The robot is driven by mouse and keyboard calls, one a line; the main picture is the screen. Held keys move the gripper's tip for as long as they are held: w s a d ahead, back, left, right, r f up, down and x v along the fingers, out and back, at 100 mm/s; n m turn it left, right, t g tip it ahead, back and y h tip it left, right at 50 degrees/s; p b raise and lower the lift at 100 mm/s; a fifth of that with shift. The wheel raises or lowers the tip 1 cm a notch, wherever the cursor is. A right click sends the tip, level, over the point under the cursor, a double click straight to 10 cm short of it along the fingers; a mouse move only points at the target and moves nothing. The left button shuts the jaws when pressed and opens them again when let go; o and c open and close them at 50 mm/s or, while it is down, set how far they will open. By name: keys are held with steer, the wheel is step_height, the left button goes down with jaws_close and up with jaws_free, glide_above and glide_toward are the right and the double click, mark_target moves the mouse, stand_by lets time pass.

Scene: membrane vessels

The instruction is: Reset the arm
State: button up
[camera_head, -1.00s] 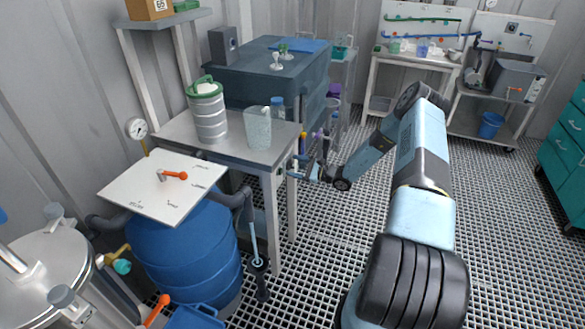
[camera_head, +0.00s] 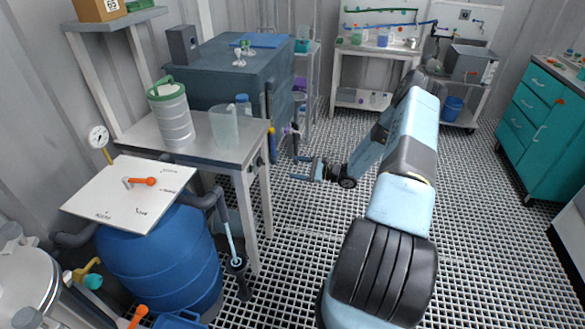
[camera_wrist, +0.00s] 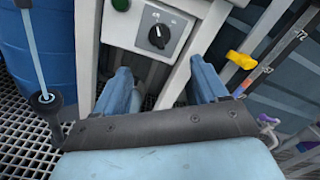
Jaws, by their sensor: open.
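My gripper (camera_head: 293,167) shows in the head view at the end of my blue arm, low over the grating floor and just right of the grey workbench's (camera_head: 205,158) front leg. Its two fingers point left and stand apart, with nothing between them. The fingers appear clear of the panel.
A blue barrel (camera_head: 165,262) with a white lid board stands left of the bench. A blue-grey tank (camera_head: 215,80) stands behind it. A yellow valve handle (camera_wrist: 241,60) is right of my gripper in the wrist view. A teal cabinet (camera_head: 545,125) stands at right; grating floor is open between.

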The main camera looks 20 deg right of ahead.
stand_by(0.4)
steer(key=s+a+r+n+g+h, duration=0.2)
steer(key=s+a+r+n+g, duration=0.2)
steer(key=r, duration=0.7)
steer(key=s+a+r+n+g+h, duration=0.25)
steer(key=s+a+r+n, duration=0.2)
steer(key=r, duration=0.65)
steer(key=s+a+r+n+g+h, duration=0.2)
steer(key=s+a+r+n+g, duration=0.2)
steer(key=r, duration=0.6)
steer(key=s+r+n+t+h, duration=0.2)
steer(key=s+r, duration=0.7)
steer(key=s, duration=0.5)
steer(key=s+r+n+t+h, duration=0.3)
steer(key=s+r+h, duration=0.3)
steer(key=s+r, duration=0.4)
steer(key=s+n, duration=0.1)
steer(key=s, duration=0.3)
steer(key=shift+a, duration=0.25)
